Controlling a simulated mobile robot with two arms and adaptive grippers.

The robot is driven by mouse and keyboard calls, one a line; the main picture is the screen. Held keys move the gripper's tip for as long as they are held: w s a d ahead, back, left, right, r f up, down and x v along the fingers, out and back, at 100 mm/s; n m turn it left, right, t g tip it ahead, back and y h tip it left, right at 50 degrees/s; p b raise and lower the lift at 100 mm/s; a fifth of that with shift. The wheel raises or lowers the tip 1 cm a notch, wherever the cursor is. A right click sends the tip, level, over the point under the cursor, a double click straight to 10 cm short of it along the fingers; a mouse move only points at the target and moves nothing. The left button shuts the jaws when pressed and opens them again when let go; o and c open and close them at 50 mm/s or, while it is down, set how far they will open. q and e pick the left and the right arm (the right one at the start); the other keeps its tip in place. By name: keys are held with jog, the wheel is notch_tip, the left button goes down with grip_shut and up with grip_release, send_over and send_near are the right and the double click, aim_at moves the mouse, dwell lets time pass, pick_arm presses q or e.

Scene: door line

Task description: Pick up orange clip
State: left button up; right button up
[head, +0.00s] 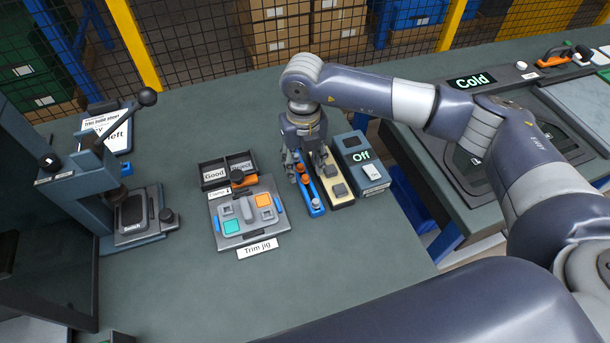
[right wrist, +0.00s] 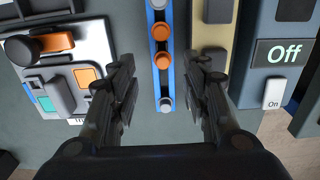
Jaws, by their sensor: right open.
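A blue rail (right wrist: 163,82) holds small round clips in a row; two are orange, a nearer orange clip (right wrist: 161,57) and a farther orange clip (right wrist: 161,33). A grey clip (right wrist: 166,104) sits at the near end and another at the far end. In the head view the blue rail (head: 315,206) is partly hidden by my right gripper (head: 303,166). In the right wrist view the right gripper (right wrist: 163,70) is open and empty, its fingers on either side of the rail, pointing down at it. My left gripper is not in view.
Left of the rail is the trim jig (head: 240,239) with orange and teal squares, with the Good/Reject tray (head: 214,184) behind it. Right are a cream rail (head: 344,201) with grey blocks and an Off box (head: 370,180). A lever press (head: 85,180) stands left. The front bench is clear.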

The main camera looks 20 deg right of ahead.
aim_at(305, 177)
jog(key=shift+d+f+p, duration=0.15)
jog(key=shift+f+p, duration=0.4)
jog(key=shift+f, duration=1.3)
jog(key=c, duration=0.9)
